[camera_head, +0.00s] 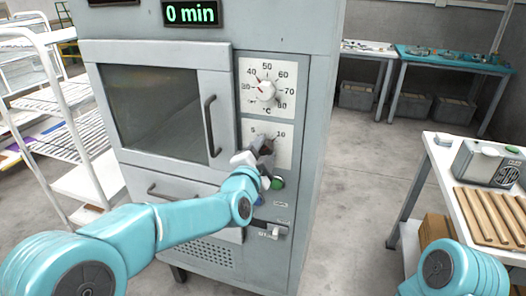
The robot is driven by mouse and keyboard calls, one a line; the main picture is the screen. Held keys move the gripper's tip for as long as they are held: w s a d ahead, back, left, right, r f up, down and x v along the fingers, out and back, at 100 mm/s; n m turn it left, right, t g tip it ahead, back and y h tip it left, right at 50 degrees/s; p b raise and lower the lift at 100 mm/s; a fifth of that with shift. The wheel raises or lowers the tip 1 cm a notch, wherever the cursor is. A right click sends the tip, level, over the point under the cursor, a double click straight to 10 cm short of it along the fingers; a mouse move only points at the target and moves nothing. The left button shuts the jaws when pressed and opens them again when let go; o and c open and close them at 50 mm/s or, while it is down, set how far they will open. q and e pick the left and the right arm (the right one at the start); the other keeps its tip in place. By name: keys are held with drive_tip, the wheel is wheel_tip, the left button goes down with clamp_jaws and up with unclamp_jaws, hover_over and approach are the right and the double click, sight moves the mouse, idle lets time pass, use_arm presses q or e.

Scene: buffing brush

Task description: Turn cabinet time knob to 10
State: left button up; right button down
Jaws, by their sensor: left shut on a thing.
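The grey cabinet (318,110) stands in the middle of the head view, with a green display (191,13) reading "0 min" at its top. On its panel, the upper dial is a temperature knob (266,90) marked in °C. Below it is the time dial plate (284,155), with a 5 and a 10 visible on its top edge. My left gripper (264,150) is at this lower dial, shut on its time knob. The gripper hides the knob, so its pointer cannot be seen. My right arm shows at the lower right; its gripper is out of the picture.
A green button (277,183) and a lower switch (274,231) sit under the time dial. The door handle (210,126) is left of the panel. A white rack (75,120) stands at left. A table (456,180) with a wooden slatted tray stands at right. Floor between is clear.

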use_arm(q)
drive_tip(key=o, duration=1.1)
drive_tip(key=shift+f, duration=0.1)
drive_tip(key=shift+c, duration=0.2)
drive_tip(key=b+v, duration=0.2)
drive_tip(key=v, duration=1.4)
drive_tip(key=shift+s, duration=0.2)
drive_tip(key=shift+a, duration=0.1)
